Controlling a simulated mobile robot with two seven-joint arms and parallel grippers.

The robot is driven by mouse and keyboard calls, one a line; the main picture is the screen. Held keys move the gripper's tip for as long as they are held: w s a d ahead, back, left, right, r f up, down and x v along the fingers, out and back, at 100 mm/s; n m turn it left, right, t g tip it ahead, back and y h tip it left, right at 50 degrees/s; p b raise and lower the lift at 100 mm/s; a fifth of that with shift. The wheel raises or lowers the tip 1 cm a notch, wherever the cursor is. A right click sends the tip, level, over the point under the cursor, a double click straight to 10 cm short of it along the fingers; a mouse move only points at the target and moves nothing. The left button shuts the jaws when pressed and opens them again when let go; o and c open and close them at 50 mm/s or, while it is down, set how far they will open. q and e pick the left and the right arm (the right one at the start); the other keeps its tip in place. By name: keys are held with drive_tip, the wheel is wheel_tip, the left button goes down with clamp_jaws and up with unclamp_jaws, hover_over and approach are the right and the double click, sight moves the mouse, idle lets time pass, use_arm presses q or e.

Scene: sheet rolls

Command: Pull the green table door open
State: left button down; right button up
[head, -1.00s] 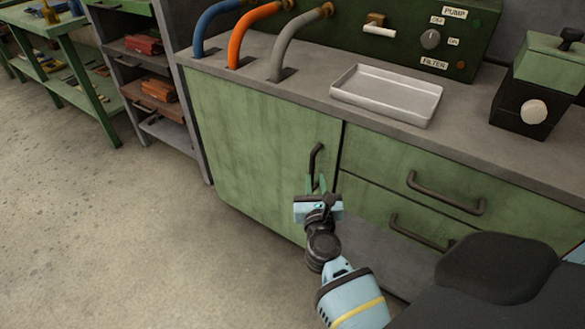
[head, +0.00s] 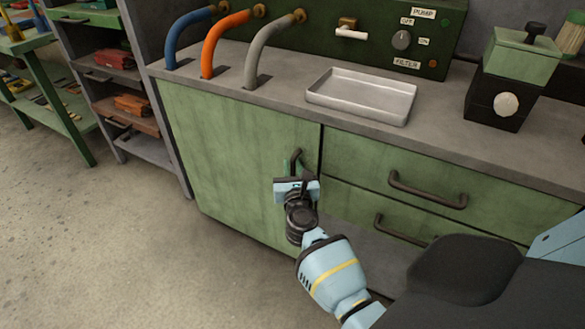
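The green table door (head: 225,150) is the tall panel at the left of the bench front. It looks closed, with its right edge beside the drawers. Its dark upright handle (head: 297,154) is near that right edge. My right gripper (head: 293,168) is at the handle, and its fingers overlap the handle's lower part. The gripper body hides much of the fingers and the lower handle, so I cannot tell whether they are closed on it. My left gripper is not in view.
Two green drawers with dark handles (head: 428,192) are right of the door. The bench top holds a white tray (head: 362,95), three bent hoses (head: 218,45) and a black and green box (head: 510,75). A shelf unit (head: 125,105) stands at left. The floor (head: 110,240) before the door is clear.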

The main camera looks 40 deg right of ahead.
drive_tip(key=shift+d, duration=0.1)
clamp_jaws()
drive_tip(key=shift+a, duration=0.2)
